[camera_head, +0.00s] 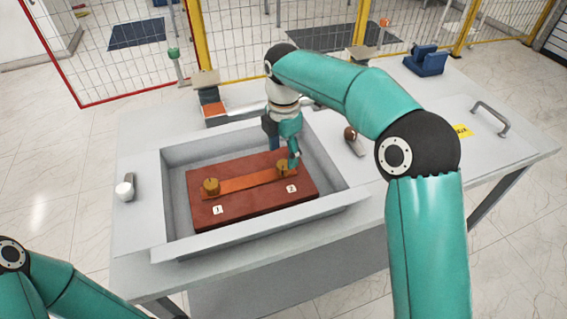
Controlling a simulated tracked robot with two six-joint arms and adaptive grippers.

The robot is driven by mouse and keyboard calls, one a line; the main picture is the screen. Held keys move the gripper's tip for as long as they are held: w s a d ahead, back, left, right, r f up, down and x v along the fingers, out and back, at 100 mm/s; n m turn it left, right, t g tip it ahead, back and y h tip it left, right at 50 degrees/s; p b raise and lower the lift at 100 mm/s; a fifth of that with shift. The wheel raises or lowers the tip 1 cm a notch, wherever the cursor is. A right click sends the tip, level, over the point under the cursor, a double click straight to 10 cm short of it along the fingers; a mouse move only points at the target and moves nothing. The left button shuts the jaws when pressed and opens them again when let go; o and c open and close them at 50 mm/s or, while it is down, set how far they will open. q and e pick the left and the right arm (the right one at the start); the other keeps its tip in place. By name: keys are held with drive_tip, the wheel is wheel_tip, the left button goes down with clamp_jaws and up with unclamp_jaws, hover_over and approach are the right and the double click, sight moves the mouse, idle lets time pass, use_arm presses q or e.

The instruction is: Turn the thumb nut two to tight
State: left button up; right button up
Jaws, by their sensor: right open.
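A dark red board (235,211) lies in a grey tray on the table. A flat orange-brown bar (240,182) runs across it. Thumb nut one (211,187), brassy and round, sits at the bar's left end by the label "1". Thumb nut two (282,168), also brassy, sits at the right end by the label "2" (292,188). My right gripper (288,156) points down at thumb nut two and is open; whether its fingers touch the nut cannot be told. My left arm shows at the lower left, with its gripper out of view.
The grey tray (178,208) has raised walls around the board. A white round-topped item (124,191) stands left of it. A brown-knobbed handle (351,135) lies to the right. A blue vise-like block (425,61) and a metal handle (490,119) are farther right.

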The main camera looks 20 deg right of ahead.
sight(284, 164)
drive_tip(key=shift+f, duration=1.85)
drive_tip(key=c, duration=1.1)
drive_tip(key=shift+c, duration=0.2)
